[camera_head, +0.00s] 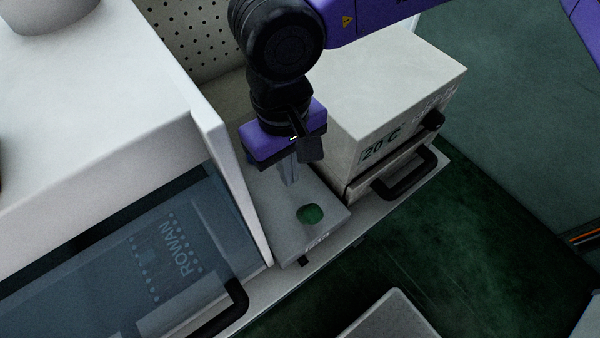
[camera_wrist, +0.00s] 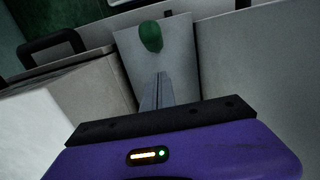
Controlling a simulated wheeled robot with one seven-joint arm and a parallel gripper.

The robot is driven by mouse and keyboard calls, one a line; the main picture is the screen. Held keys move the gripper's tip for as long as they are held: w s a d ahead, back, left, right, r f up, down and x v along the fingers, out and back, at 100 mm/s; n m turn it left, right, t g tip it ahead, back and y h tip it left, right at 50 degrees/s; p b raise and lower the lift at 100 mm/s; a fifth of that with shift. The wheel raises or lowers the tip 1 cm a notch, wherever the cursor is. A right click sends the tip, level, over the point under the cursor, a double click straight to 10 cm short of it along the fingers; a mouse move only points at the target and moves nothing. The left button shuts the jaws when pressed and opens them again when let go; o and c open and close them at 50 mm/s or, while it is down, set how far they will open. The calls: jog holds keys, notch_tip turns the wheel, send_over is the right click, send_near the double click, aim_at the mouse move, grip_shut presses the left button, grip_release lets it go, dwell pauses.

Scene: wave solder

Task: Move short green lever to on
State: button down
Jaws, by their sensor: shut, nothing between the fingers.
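The short green lever (camera_head: 311,214) shows as a rounded green piece on the sloped top of a small grey box (camera_head: 327,231). It also shows in the wrist view as a green knob (camera_wrist: 151,37) at the top middle. My gripper (camera_head: 292,183) points down over the same box, behind the lever in the head view. In the wrist view its fingers (camera_wrist: 159,78) are together and empty, below the green knob with a small gap in the picture. I cannot tell whether the fingertips touch the box. The lever's on and off marks are not readable.
A white machine with a dark glass front (camera_head: 140,255) and black handle stands close on the left. A grey oven-like box (camera_head: 400,85) reading 20°C, with black handles (camera_head: 405,175), stands close on the right. A pegboard (camera_head: 190,35) is behind. Open floor (camera_head: 430,260) lies in front.

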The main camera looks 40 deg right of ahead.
notch_tip(320, 180, up, 8)
jog(key=s, duration=0.1)
jog(key=shift+s+r, duration=0.25)
jog(key=shift+s, duration=0.05)
